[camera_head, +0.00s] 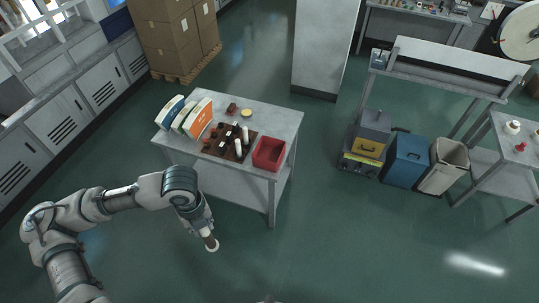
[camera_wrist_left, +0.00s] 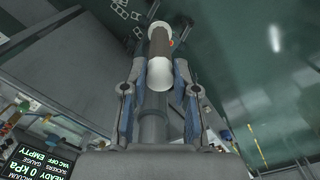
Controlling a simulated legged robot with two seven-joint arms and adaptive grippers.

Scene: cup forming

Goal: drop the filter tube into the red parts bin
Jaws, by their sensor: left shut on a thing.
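The filter tube (camera_head: 211,243) is white at its ends with a brown middle band. My left gripper (camera_head: 206,232) is shut on it and holds it in front of the near side of the grey table, clear of the tabletop in the picture. In the left wrist view the tube (camera_wrist_left: 160,42) sits between the two fingers of the left gripper (camera_wrist_left: 159,85). The red parts bin (camera_head: 269,153) stands at the right end of the table, up and to the right of the gripper. My right gripper is not in view.
The grey table (camera_head: 275,116) also bears a brown rack (camera_head: 222,148) with white tubes beside the bin, and upright binders (camera_head: 198,118) on the left. A blue bin (camera_head: 407,160) and a pale bin (camera_head: 444,165) stand on the floor at right. Open floor lies in front.

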